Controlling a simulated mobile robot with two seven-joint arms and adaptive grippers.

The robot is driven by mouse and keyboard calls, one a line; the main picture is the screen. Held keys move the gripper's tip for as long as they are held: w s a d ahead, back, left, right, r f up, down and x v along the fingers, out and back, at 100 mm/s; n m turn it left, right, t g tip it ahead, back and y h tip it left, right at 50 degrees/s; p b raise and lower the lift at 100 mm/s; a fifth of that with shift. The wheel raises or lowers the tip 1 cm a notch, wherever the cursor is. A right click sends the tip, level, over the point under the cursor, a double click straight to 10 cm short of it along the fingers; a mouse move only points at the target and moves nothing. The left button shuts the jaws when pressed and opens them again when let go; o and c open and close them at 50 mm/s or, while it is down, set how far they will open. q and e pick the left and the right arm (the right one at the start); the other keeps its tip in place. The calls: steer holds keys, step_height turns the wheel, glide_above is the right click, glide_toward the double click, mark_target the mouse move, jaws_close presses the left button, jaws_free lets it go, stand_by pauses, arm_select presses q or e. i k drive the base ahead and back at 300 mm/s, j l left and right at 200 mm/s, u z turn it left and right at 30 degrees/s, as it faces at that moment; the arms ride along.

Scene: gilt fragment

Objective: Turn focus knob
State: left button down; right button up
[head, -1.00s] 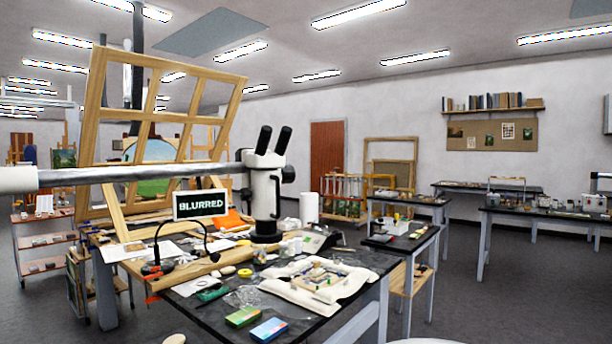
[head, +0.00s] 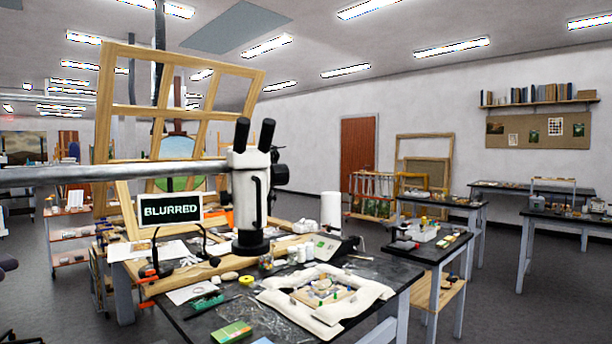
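A white microscope (head: 248,200) with two black eyepieces (head: 254,133) stands upright over the dark cluttered worktable (head: 390,283). A black knob (head: 281,174), apparently the focus knob, sticks out on the right side of its head. A long grey horizontal bar (head: 90,175) reaches the microscope from the left. A small sign (head: 171,210) left of the microscope reads "BLURRED". Neither of my grippers shows in the head view, so nothing is seen touching the knob.
A white padded cushion (head: 272,298) with a small framed piece (head: 322,294) lies in front of the microscope. A white roll (head: 331,212) stands to its right. A green box (head: 231,332) lies near the front edge. A wooden lattice frame (head: 112,80) leans behind.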

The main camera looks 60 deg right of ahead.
mark_target(279, 173)
steer(key=l+z, duration=0.4)
steer(key=l, duration=2.85)
